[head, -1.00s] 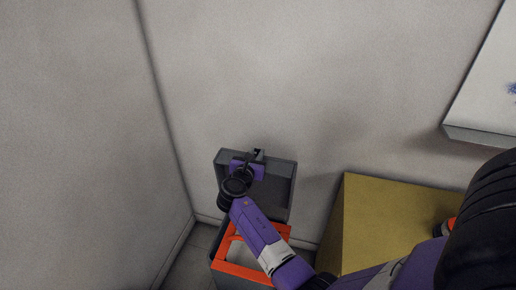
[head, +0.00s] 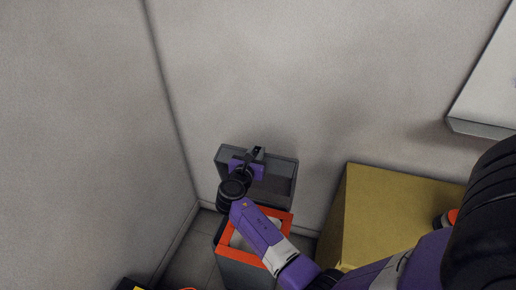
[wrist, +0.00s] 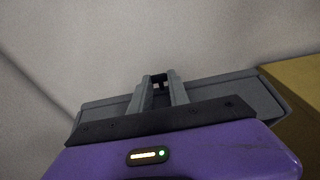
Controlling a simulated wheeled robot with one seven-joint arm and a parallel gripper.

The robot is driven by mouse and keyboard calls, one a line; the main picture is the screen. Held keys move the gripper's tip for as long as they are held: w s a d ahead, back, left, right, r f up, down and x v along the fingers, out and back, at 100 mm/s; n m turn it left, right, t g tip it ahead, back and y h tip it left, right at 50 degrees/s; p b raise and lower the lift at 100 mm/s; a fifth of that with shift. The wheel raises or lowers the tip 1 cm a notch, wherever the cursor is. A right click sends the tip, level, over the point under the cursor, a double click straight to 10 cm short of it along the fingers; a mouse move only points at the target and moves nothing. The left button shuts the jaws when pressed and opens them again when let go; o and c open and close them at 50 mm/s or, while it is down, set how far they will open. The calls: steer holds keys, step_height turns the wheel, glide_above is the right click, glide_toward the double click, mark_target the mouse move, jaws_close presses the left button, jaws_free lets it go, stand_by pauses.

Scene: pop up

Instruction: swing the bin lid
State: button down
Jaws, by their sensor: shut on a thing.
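The bin (head: 243,268) is a grey box with an orange rim, standing on the floor near the wall corner. Its grey lid (head: 284,172) is swung up and stands open at the back of the bin, close to the wall. My gripper (head: 257,153) is at the lid's upper edge, with my purple arm reaching across the bin opening. In the wrist view my gripper (wrist: 159,80) has its fingers close together at the edge of the lid (wrist: 234,88), shut on it. The fingertips' exact contact is partly hidden. My arm covers part of the bin opening.
A yellow box-like block (head: 385,215) stands right of the bin, with a gap between. A white panel (head: 492,90) juts from the wall at the upper right. Walls close in behind and left. Something yellow and orange shows at the bottom edge.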

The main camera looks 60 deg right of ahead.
steer(key=s+a+f, duration=0.1)
steer(key=a+f, duration=0.1)
steer(key=a, duration=0.5)
steer(key=shift+a, duration=0.2)
stand_by(0.4)
steer(key=s+a+f+b, duration=0.1)
steer(key=a+f, duration=0.4)
steer(key=a, duration=0.3)
stand_by(0.6)
steer(key=s+a+f+b, duration=0.1)
steer(key=a+f+b, duration=0.2)
steer(key=a+f, duration=0.3)
steer(key=shift+f+b, duration=0.35)
steer(key=shift+f, duration=0.25)
stand_by(0.4)
steer(key=shift+a, duration=0.1)
